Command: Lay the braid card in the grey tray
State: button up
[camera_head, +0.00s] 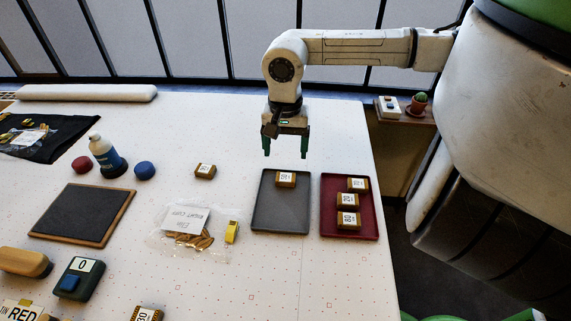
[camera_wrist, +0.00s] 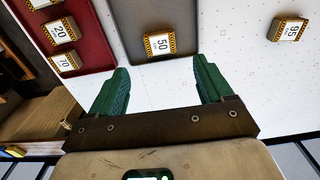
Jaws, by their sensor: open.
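The grey tray (camera_head: 278,212) lies on the white table below and in front of my gripper. A brown card block with a label reading 50 (camera_head: 286,180) lies inside it near its far edge; it also shows in the wrist view (camera_wrist: 160,45). A similar block labelled 95 (camera_wrist: 288,30) lies on the bare table left of the tray in the head view (camera_head: 205,171). Several such blocks are in sight; I cannot tell which one the task means. My gripper (camera_head: 285,151) hangs above the table just beyond the grey tray, open and empty, its green fingers (camera_wrist: 161,80) apart.
A dark red tray (camera_head: 349,222) with three similar blocks stands right of the grey tray. A clear bag (camera_head: 186,224) and a yellow item (camera_head: 232,232) lie to the left. Further left are a bottle (camera_head: 107,156), a blue ball (camera_head: 145,170) and a dark board (camera_head: 83,215).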

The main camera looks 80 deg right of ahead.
jog(key=shift+r, duration=1.25)
